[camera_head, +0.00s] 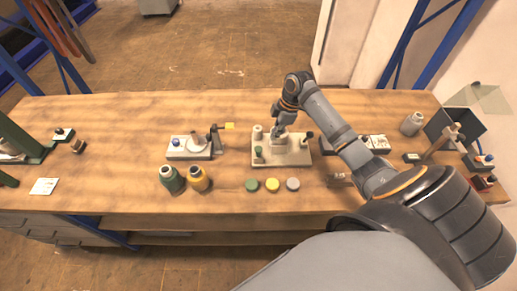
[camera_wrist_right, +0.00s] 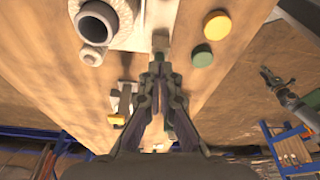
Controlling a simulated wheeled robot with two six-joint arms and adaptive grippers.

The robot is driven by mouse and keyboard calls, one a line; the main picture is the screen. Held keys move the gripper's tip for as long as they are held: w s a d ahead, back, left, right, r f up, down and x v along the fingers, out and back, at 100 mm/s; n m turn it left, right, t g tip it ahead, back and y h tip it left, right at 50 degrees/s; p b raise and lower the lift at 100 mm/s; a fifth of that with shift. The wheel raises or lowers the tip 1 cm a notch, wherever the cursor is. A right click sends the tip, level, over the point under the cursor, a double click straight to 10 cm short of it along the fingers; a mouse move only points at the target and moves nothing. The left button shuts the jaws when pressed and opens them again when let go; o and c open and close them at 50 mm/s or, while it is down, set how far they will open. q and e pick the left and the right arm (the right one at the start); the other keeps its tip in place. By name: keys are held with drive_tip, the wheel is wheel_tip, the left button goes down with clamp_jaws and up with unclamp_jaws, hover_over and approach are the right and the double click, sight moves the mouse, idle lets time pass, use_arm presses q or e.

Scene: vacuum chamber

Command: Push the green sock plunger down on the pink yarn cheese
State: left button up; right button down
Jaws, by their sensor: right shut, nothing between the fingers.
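My right gripper (camera_head: 279,133) is over the pale fixture (camera_head: 295,158) in the middle of the bench. In the right wrist view the gripper (camera_wrist_right: 160,66) has its fingertips together and nothing between them. A small green knob (camera_head: 258,150) stands at the fixture's left front; I cannot tell whether it is the green sock plunger. I cannot make out a pink yarn cheese in either view; my gripper and arm cover part of the fixture. My left gripper is not in view.
Green (camera_head: 252,185), yellow (camera_head: 272,184) and grey (camera_head: 292,184) discs lie in front of the fixture. Another pale device (camera_head: 192,148) is behind the spools.

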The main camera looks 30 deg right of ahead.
drive_tip(key=v, duration=0.5)
drive_tip(key=shift+d+r, duration=0.1)
drive_tip(key=shift+r, duration=0.2)
drive_tip(key=shift+s+f, duration=0.1)
idle(0.5)
